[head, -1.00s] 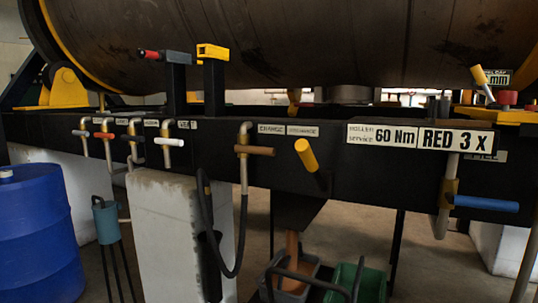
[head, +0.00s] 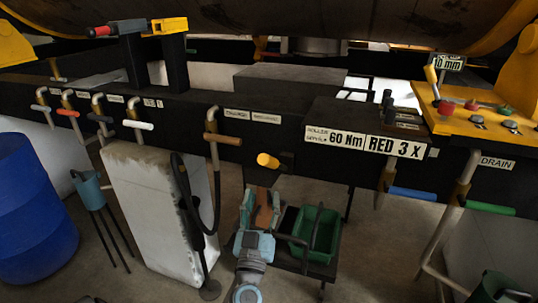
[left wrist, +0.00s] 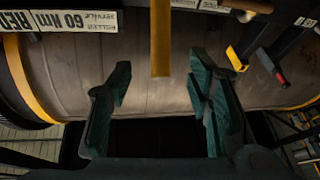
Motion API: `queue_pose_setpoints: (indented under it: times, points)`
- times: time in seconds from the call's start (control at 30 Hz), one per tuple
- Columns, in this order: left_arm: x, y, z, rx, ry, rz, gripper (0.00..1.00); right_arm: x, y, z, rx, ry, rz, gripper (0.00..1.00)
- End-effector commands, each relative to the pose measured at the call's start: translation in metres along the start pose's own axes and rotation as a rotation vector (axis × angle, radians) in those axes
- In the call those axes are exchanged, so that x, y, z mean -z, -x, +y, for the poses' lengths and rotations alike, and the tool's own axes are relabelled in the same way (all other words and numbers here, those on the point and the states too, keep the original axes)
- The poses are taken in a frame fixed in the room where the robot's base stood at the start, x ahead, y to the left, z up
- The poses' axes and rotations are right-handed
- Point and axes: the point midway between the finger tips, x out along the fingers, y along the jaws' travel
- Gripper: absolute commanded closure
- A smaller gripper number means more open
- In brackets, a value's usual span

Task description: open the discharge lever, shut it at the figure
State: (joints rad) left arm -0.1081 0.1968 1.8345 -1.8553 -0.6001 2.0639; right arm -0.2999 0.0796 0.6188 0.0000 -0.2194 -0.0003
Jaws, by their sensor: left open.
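The discharge lever (head: 268,160) is a short yellow bar handle on the dark beam, below the discharge label (head: 266,117). In the left wrist view, which is upside down, the yellow handle (left wrist: 160,40) points down between and beyond the fingers. My left gripper (head: 262,200) is open, with teal fingers, just below the lever in the head view. It appears apart from the lever and empty. A copper-brown spout (head: 264,216) shows behind the fingers. Plates on the beam read "60 Nm" (head: 347,139) and "RED 3 X" (head: 397,147). My right gripper is out of view.
The charge lever (head: 222,139) with a brown handle stands left of the discharge lever, above a hanging black hose (head: 188,200). A blue-handled lever (head: 412,194) and a green-handled lever (head: 490,208) are to the right. A green bin (head: 315,230) stands below.

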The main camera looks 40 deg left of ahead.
Motion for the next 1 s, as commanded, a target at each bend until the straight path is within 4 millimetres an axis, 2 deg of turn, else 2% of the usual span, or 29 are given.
queue_pose_setpoints:
  times: [0.03, 0.2, 0.4, 0.6, 0.83, 1.0]
  points:
    - [0.005, -0.014, 0.001, 0.0, -0.002, 0.002, 0.54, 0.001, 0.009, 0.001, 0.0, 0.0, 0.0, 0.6]
    - [0.004, -0.064, 0.001, 0.0, -0.003, -0.001, 0.54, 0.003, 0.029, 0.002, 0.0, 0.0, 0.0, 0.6]
    - [0.001, -0.108, 0.0, 0.001, -0.002, -0.002, 0.54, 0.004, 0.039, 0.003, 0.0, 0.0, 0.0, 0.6]
    - [-0.002, -0.124, -0.001, 0.001, -0.002, -0.005, 0.54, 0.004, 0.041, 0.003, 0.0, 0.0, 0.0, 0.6]
    - [-0.003, -0.124, -0.001, 0.001, -0.002, -0.005, 0.54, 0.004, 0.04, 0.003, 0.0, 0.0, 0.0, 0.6]
    - [-0.003, -0.124, -0.001, 0.001, -0.002, -0.005, 0.81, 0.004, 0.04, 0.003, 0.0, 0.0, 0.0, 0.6]
